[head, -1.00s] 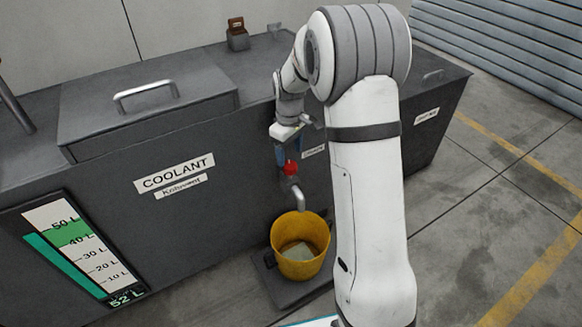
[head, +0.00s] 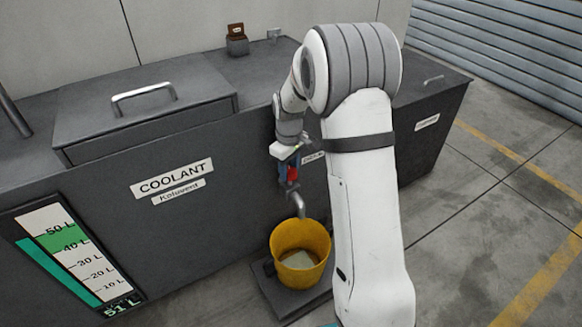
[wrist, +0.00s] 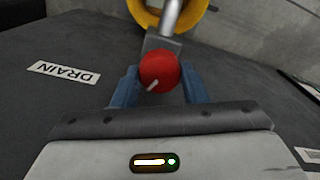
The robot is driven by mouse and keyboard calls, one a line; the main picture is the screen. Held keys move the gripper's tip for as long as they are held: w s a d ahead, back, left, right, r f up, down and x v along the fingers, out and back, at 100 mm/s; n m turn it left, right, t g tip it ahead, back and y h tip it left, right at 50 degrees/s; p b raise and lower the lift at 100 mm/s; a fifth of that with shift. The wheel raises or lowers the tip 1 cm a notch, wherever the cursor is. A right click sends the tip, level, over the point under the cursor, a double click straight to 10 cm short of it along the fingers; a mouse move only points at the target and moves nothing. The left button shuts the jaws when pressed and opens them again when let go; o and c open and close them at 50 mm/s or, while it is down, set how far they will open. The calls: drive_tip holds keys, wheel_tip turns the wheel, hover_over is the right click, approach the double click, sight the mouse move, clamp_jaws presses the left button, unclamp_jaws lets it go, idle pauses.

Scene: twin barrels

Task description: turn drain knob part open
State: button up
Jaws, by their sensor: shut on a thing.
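The red drain knob (wrist: 160,72) with a pale mark line sits on the front of the dark coolant tank (head: 240,190), above a metal spout (head: 298,205). My gripper (head: 290,174) is at the knob, its blue fingers on either side of it, also in the wrist view (wrist: 157,84). The gripper is shut on the knob. The pale line on the knob slants toward the lower left in the wrist view. A yellow bucket (head: 280,235) stands below the spout. Whether liquid is flowing from the spout cannot be seen clearly.
A level gauge (head: 65,255) on the tank front at left reads 51 L. A "DRAIN" label (wrist: 63,72) is beside the knob. A lid with a handle (head: 143,95) is on the tank top. Open floor (head: 490,215) lies to the right.

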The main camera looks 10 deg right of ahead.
sight(290, 170)
drive_tip(key=c, duration=0.3)
drive_tip(key=shift+r+p, duration=0.2)
drive_tip(key=shift+p, duration=0.3)
drive_tip(key=shift+c, duration=0.2)
drive_tip(key=shift+f+m, duration=0.15)
drive_tip(key=shift+m, duration=0.35)
drive_tip(key=o, duration=1)
drive_tip(key=shift+c, duration=0.2)
drive_tip(key=shift+r+p, duration=1.7)
drive_tip(key=shift+r, duration=2.15)
